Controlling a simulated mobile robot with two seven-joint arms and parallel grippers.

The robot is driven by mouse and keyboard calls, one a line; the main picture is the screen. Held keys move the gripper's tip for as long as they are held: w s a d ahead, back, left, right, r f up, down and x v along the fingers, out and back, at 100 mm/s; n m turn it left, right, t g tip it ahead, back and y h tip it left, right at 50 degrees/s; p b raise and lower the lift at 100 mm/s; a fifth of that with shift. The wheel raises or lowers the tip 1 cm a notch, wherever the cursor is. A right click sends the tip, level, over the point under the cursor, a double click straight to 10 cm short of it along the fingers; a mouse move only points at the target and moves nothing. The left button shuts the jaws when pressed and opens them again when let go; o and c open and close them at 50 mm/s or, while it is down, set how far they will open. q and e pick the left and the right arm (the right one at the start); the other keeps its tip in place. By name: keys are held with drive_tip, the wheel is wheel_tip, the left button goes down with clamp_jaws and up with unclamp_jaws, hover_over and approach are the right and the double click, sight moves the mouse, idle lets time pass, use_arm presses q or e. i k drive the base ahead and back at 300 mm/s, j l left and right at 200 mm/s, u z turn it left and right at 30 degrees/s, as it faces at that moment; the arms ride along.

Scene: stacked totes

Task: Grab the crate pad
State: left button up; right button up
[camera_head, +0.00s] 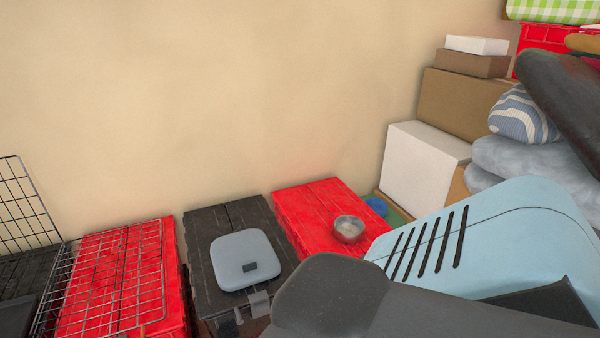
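No thing can be named the crate pad with certainty. Plush grey-blue padded pieces (515,157) lie stacked at the right, partly hidden by a dark rounded shape. A flat pale grey-blue rounded square (243,252) with a small dark rectangle lies on a black tote (205,229); it looks more like a scale than a pad. The wire crate (25,205) stands at the far left, cut off by the picture edge. Neither gripper can be made out. A dark grey rounded form at the bottom centre may be part of my arm and hides what lies behind it.
Red totes (110,262) (305,205) flank the black tote. A metal bowl (348,229) sits on the right one. A light blue slotted shell (500,225) fills the lower right. White and brown boxes (415,165) (465,95) are stacked against the bare wall.

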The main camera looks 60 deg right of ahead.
sight(241, 260)
drive_tip(key=z, duration=1.4)
drive_tip(key=i+j, duration=0.8)
drive_tip(key=i, duration=0.15)
drive_tip(key=i+j+z, duration=0.3)
drive_tip(key=z, duration=1.15)
